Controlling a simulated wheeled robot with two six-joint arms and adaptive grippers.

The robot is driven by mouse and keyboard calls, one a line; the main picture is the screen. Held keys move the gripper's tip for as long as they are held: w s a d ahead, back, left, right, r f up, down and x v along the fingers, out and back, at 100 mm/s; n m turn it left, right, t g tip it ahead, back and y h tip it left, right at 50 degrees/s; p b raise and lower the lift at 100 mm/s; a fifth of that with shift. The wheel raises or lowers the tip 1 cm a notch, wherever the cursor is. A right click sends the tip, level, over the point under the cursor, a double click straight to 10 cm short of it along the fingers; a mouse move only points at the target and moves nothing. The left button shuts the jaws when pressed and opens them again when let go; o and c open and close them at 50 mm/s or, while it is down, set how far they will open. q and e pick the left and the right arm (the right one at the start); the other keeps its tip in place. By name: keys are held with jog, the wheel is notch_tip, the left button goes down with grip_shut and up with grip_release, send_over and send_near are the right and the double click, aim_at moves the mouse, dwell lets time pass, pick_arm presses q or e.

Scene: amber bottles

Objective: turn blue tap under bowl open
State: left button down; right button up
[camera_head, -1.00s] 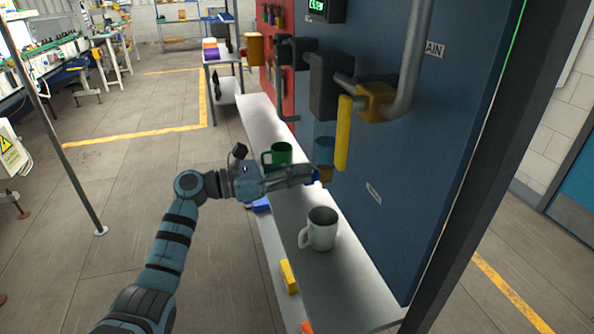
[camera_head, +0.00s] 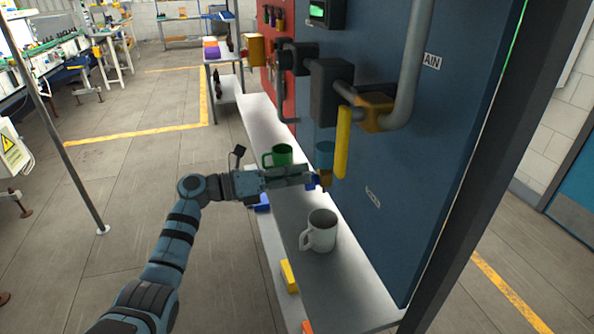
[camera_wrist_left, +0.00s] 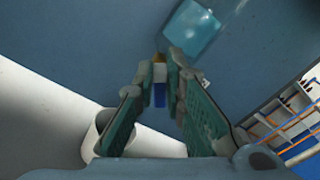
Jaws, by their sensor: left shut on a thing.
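The blue bowl (camera_head: 325,153) is a translucent vessel on the dark blue panel; it also shows at the top of the left wrist view (camera_wrist_left: 192,30). A small brass valve body (camera_head: 325,178) sits under it. The tap's blue handle (camera_head: 312,182) is at the tips of my left gripper (camera_head: 306,181). In the left wrist view the blue handle (camera_wrist_left: 159,95) lies between the two fingertips (camera_wrist_left: 163,75), and the gripper is shut on it. The fingers partly hide the handle. My right gripper is not in view.
A white mug (camera_head: 321,230) and a green mug (camera_head: 281,155) stand on the grey ledge (camera_head: 350,290) below the panel. A long yellow lever (camera_head: 342,143) hangs from a brass valve (camera_head: 374,112) near the bowl.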

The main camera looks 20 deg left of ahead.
pick_arm(q)
jog(key=shift+w+a+f+n+p, duration=0.2)
jog(key=shift+n+p, duration=0.45)
jog(key=shift+n, duration=1.2)
jog(key=shift+w+d+f+n+p, duration=0.1)
jog(key=shift+f+n+p, duration=0.4)
jog(key=shift+n, duration=1.3)
jog(key=shift+w+a+f+n+p, duration=0.15)
jog(key=shift+n+p, duration=0.7)
jog(key=shift+n, duration=1)
jog(key=shift+s, duration=0.1)
jog(key=c, duration=1.7)
grip_release()
jog(key=shift+o, duration=0.2)
